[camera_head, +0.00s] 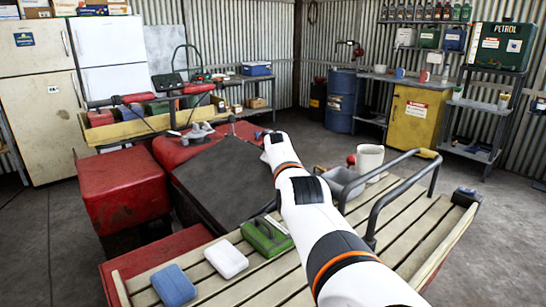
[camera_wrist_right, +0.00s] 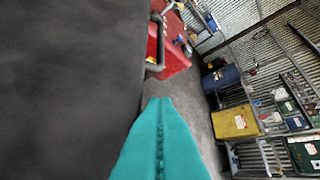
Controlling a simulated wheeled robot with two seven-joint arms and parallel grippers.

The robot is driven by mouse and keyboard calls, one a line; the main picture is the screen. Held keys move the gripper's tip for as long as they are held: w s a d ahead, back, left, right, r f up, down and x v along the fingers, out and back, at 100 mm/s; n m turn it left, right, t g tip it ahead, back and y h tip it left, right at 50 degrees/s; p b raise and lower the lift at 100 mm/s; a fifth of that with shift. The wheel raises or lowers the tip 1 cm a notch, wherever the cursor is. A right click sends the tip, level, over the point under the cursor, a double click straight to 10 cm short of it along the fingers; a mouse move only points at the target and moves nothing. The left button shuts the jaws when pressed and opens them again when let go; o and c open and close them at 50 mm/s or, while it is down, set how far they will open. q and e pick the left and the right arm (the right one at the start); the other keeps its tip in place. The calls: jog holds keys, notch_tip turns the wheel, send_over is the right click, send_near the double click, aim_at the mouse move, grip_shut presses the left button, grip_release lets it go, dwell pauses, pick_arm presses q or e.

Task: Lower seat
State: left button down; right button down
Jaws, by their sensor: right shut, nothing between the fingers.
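The seat (camera_head: 228,178) is a wide dark grey pad in the middle of the red quad (camera_head: 125,185). It lies at a slant between the handlebars and the slatted rear rack; how far it is raised I cannot tell. In the right wrist view the seat (camera_wrist_right: 70,85) fills the left side as a dark surface close to the camera. My right gripper (camera_wrist_right: 158,100) shows there as teal fingers pressed together and empty, beside the seat's edge. In the head view my right arm reaches over the rack to the seat's right side and hides its gripper. My left gripper is out of view.
A dark metal rail (camera_head: 375,215) rises at right. Open floor lies beyond the quad.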

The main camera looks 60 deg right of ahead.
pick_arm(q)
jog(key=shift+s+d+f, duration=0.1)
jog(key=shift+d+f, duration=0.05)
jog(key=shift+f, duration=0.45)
pick_arm(e)
jog(key=shift+s+d+f, duration=0.1)
jog(key=shift+d+f, duration=0.05)
jog(key=shift+f, duration=0.15)
